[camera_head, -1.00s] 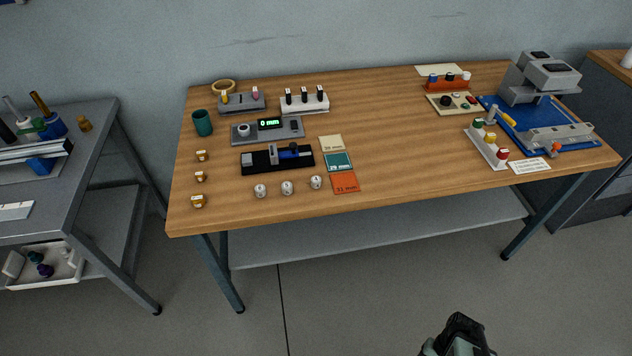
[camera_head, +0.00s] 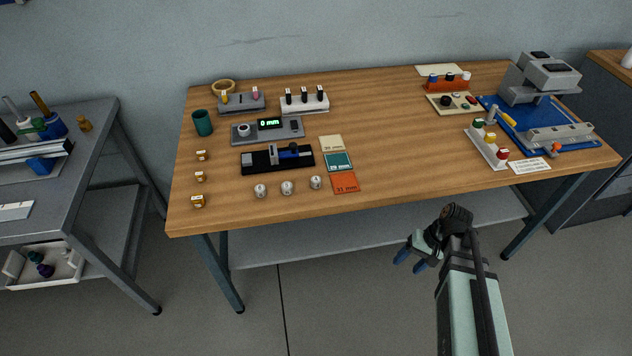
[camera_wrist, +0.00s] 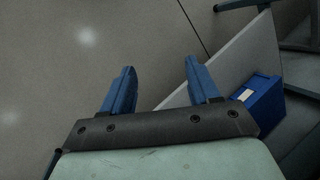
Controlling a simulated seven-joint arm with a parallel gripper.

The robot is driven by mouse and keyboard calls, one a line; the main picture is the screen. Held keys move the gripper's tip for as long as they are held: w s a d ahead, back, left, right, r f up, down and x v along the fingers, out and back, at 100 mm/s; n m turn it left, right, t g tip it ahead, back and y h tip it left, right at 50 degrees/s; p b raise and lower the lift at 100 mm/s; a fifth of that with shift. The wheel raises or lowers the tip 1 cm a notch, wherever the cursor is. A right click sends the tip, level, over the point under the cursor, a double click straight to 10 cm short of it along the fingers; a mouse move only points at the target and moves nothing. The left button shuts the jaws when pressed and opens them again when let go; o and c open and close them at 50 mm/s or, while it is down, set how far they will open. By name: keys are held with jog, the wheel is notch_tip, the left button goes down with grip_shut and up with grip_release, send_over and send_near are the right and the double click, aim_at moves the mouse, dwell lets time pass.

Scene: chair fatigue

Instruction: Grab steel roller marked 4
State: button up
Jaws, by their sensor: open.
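Three small steel rollers stand in a row near the front edge of the wooden table in the head view: a left one (camera_head: 260,190), a middle one (camera_head: 287,188) and a right one (camera_head: 316,182). Each has a dark mark on top, too small to read, so I cannot tell which is marked 4. My gripper (camera_head: 411,262) is in front of the table, low and to the right of the rollers, well apart from them. In the wrist view its two blue fingers (camera_wrist: 162,92) are spread with nothing between them.
A black fixture (camera_head: 277,160) lies behind the rollers. An orange card (camera_head: 345,182) lies right of them, and several brass-coloured pieces, one at the front (camera_head: 198,201), stand left. The wooden table's (camera_head: 400,165) middle right is clear. A grey shelf (camera_head: 380,232) runs underneath.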

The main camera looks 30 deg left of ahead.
jog(key=w+a+r+n+y, duration=0.1)
jog(key=a+r+n, duration=0.1)
jog(key=a+r, duration=0.65)
jog(key=w+a+r+n+y, duration=0.1)
jog(key=a+r+n, duration=0.1)
jog(key=a+r, duration=0.65)
jog(key=s+a+r+n+t+h, duration=0.2)
jog(key=a+r+n, duration=0.1)
jog(key=a+r, duration=0.4)
jog(key=s+a+r+n+t+h, duration=0.2)
jog(key=a+r, duration=0.6)
send_over(316, 179)
jog(key=shift+n+t, duration=0.3)
jog(key=f, duration=0.8)
jog(key=shift+s+a+f, duration=0.2)
jog(key=shift+a+f, duration=0.1)
jog(key=shift+f, duration=0.05)
jog(key=shift+d+f, duration=0.2)
jog(key=shift+f, duration=0.3)
jog(key=shift+w+d+f, duration=0.1)
jog(key=shift+f, duration=1)
jog(key=shift+w+d+f, duration=0.1)
jog(key=shift+f, duration=1)
grip_shut()
